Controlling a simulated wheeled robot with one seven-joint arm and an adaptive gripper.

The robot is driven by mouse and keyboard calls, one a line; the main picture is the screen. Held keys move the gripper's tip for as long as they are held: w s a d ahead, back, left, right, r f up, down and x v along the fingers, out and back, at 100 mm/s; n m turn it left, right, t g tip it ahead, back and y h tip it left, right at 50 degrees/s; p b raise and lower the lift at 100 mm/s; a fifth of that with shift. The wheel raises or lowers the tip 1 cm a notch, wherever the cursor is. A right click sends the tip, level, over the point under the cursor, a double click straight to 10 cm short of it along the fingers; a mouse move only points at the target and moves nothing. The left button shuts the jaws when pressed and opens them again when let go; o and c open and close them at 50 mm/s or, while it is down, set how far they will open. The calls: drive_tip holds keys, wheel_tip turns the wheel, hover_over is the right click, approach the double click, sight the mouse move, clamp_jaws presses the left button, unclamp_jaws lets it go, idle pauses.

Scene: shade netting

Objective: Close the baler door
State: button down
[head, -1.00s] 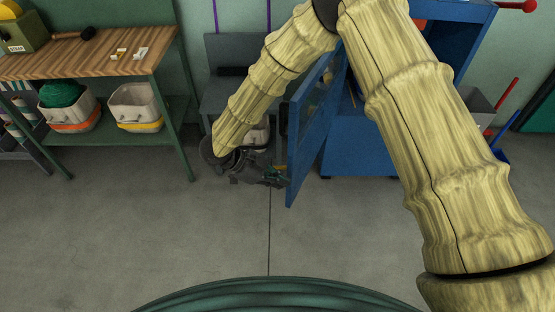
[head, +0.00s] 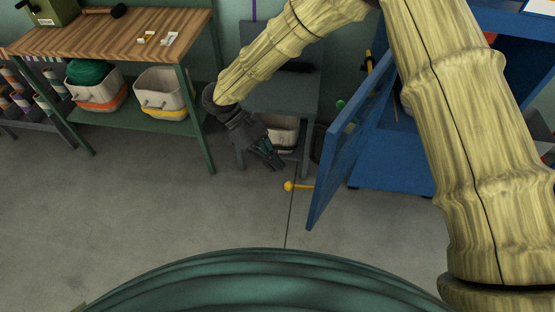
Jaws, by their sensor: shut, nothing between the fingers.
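The blue baler (head: 395,175) stands at the right, partly hidden behind my arm. Its blue door (head: 345,155) is swung open toward me, its free edge nearest my base. A yellow handle with a round knob (head: 289,186) sticks out to the left from the lower part of the door. My gripper (head: 275,160) is shut and empty, to the left of the door and above the handle knob in the picture. A gap shows between my fingers and the door panel. Much of the baler's opening is hidden by my arm.
A workbench (head: 120,40) with bins on its lower shelf stands at the left. A grey stand (head: 285,90) with a bin below is behind my gripper. The grey floor (head: 190,225) in front is clear.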

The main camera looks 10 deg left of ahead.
drive_tip(key=d+r+p+x, duration=0.1)
drive_tip(key=x, duration=0.9)
drive_tip(key=shift+s+d+r+p, duration=0.15)
drive_tip(key=shift+s+d+p, duration=0.25)
drive_tip(key=shift+d, duration=0.1)
drive_tip(key=shift+d, duration=0.15)
